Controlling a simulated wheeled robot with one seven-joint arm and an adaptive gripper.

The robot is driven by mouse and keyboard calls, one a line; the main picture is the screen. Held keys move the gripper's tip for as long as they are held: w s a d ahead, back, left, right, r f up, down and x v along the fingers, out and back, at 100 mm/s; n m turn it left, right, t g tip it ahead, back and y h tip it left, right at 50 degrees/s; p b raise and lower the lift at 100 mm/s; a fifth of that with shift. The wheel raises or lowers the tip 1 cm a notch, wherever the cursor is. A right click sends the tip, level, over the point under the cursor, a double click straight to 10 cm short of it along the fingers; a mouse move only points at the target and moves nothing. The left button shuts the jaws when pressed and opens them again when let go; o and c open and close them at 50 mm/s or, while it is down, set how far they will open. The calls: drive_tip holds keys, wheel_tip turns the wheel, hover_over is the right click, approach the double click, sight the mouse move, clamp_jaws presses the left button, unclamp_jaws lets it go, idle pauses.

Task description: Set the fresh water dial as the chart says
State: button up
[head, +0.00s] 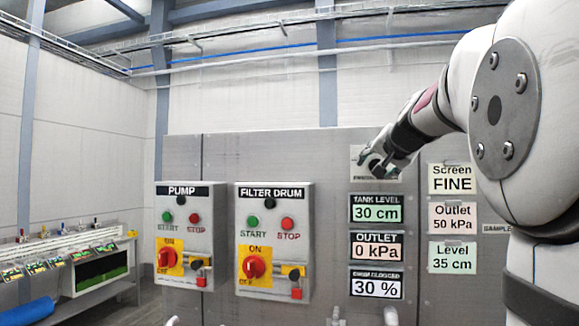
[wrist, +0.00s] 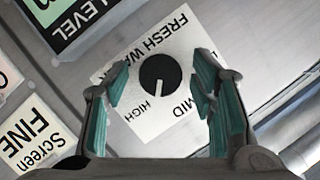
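The fresh water dial (wrist: 158,70) is a round black knob with a white pointer on a white plate (wrist: 120,78), seen nearly upside down in the wrist view. The pointer is directed between HIGH and MID, nearer HIGH; a third label is mostly hidden by a finger. My gripper (wrist: 160,88) is open, its green-padded fingers on either side of the knob, with gaps visible between. In the head view my gripper (head: 374,165) covers most of the plate at the top of the panel. No chart naming a fresh water setting is legible.
Cards reading Screen FINE (head: 453,179), Outlet 50 kPa (head: 452,218) and Level 35 cm (head: 452,257) hang at right. Tank level (head: 376,208), outlet (head: 376,246) and 30 % (head: 376,284) displays sit below the dial. Pump (head: 180,225) and filter drum (head: 270,225) boxes stand left.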

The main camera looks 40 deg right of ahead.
drive_tip(key=v, duration=1.2)
idle(0.3)
drive_tip(key=w+a+f+n+g+y, duration=0.1)
drive_tip(key=a+f+n+g+y, duration=0.45)
drive_tip(key=a+f, duration=1.65)
drive_tip(key=s+a+f+n+g+y, duration=0.2)
drive_tip(key=s+a+f+n, duration=0.7)
drive_tip(key=f, duration=0.6)
drive_tip(key=s+a+y, duration=0.1)
drive_tip(key=s+a, duration=0.1)
drive_tip(key=a, duration=0.1)
drive_tip(key=shift+s+a+f, duration=0.25)
drive_tip(key=shift+s+a, duration=0.1)
drive_tip(key=shift+a, duration=0.05)
